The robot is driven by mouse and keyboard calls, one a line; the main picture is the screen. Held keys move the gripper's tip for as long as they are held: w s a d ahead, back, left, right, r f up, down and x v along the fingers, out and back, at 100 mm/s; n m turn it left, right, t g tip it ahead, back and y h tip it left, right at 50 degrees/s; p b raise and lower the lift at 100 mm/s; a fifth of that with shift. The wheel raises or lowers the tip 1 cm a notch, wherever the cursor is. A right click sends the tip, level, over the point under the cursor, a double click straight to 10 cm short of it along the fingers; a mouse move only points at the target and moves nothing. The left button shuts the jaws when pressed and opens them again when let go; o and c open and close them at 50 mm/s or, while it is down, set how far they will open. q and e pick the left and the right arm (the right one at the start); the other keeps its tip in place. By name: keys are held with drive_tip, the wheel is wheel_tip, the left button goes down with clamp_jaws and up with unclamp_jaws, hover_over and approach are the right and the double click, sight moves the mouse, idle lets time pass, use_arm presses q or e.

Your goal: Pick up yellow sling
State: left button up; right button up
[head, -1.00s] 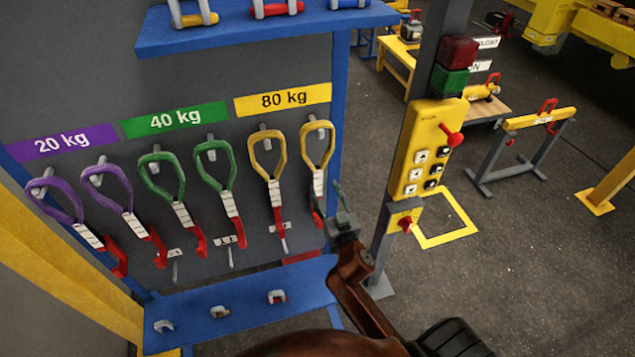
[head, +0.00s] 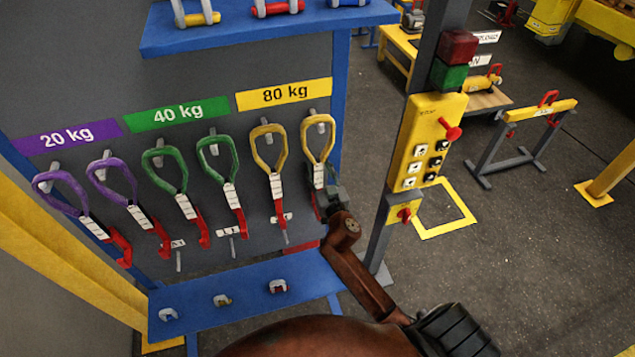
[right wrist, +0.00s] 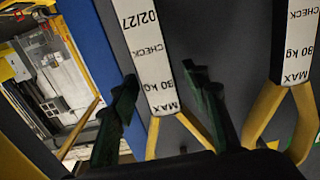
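Two yellow slings hang from pegs under the 80 kg sign, the left one (head: 267,147) and the right one (head: 317,140). In the right wrist view, my right gripper (right wrist: 160,82) is open, with dark green fingers on either side of that sling's white tag (right wrist: 150,52). I cannot tell whether they touch it. The other yellow sling (right wrist: 299,100) hangs to the right there. My left gripper is not in view.
Green slings (head: 165,167) and purple slings (head: 62,190) hang further left on the grey panel. A blue shelf (head: 250,290) with small shackles is below. A grey post with a yellow control box (head: 427,140) stands close on the right.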

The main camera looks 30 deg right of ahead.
clamp_jaws()
idle(0.3)
idle(0.3)
drive_tip(key=shift+w+r, duration=0.1)
drive_tip(key=shift+r, duration=0.1)
